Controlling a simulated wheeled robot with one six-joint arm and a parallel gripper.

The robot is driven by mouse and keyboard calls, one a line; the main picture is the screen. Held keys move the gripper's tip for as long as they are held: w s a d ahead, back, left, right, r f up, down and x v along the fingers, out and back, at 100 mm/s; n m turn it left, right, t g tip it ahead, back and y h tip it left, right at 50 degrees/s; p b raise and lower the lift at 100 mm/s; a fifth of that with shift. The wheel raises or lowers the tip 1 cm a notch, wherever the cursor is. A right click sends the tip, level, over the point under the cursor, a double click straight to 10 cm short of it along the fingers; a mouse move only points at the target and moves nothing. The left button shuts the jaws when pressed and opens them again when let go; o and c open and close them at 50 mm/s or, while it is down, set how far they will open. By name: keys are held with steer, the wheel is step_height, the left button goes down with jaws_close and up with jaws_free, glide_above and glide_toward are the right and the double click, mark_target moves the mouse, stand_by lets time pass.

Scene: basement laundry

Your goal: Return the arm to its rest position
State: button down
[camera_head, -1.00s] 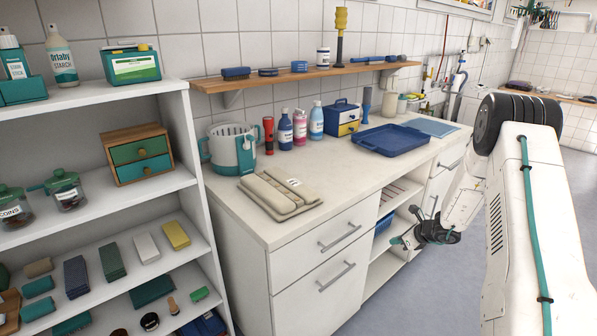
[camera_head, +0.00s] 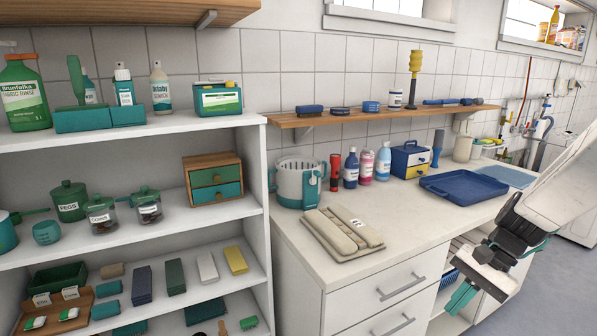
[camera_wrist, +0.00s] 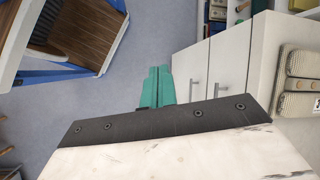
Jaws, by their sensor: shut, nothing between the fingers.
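My gripper (camera_head: 462,297) hangs at the right of the head view, in front of the counter's open shelves and pointing down and to the left. Its teal fingers are together with nothing between them. In the wrist view the closed teal fingers (camera_wrist: 158,87) point out over the grey floor, left of the white cabinet doors. My white arm comes in from the right edge of the head view and hides part of the counter's right end.
White shelves (camera_head: 160,218) stand at left. A wooden-topped piece (camera_wrist: 72,32) with blue edges shows in the wrist view. Floor between is clear.

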steer(key=s+a+r+n+t+h, duration=0.1)
steer(key=s+a+r+n+h, duration=0.1)
steer(key=s+r, duration=0.4)
steer(key=s+a+r+n+t+h, duration=0.1)
steer(key=s+a+r+n+h, duration=0.2)
steer(key=s+r+n, duration=0.4)
steer(key=shift+s+h, duration=0.6)
steer(key=shift+s, duration=2.55)
